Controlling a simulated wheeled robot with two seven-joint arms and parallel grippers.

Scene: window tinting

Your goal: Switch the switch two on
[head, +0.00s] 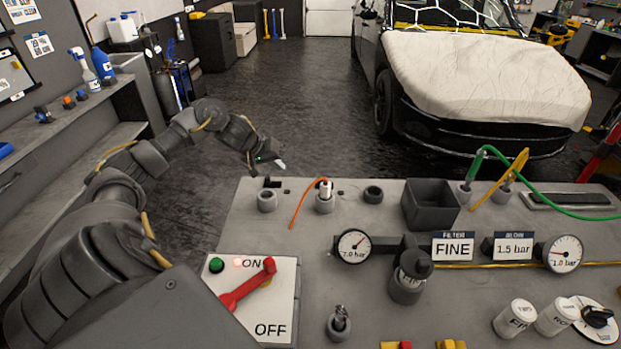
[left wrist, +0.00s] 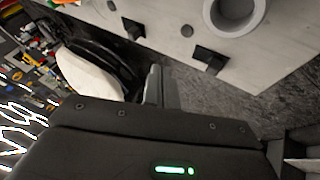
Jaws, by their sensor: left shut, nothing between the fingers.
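A white switch plate (head: 283,308) marked ON and OFF is on the left of the grey bench. Its red lever (head: 250,283) slants up toward the ON side, beside a green button (head: 216,265) and a small reddish light. A metal toggle switch (head: 339,322) stands at the front middle. A black rotary knob (head: 597,316) sits on a round dial at the right. No label naming switch two is legible. My left gripper (head: 278,163) is shut and empty, beyond the bench's back left edge and apart from the switches. It also shows in the left wrist view (left wrist: 155,85). My right gripper is out of view.
Ring holders (head: 267,202), a dark bin (head: 431,205), gauges (head: 353,246) and a cylindrical filter (head: 407,284) stand on the bench. White cups (head: 515,317) are at the front right. A covered car (head: 485,80) is behind. Floor is clear beyond the bench's left end.

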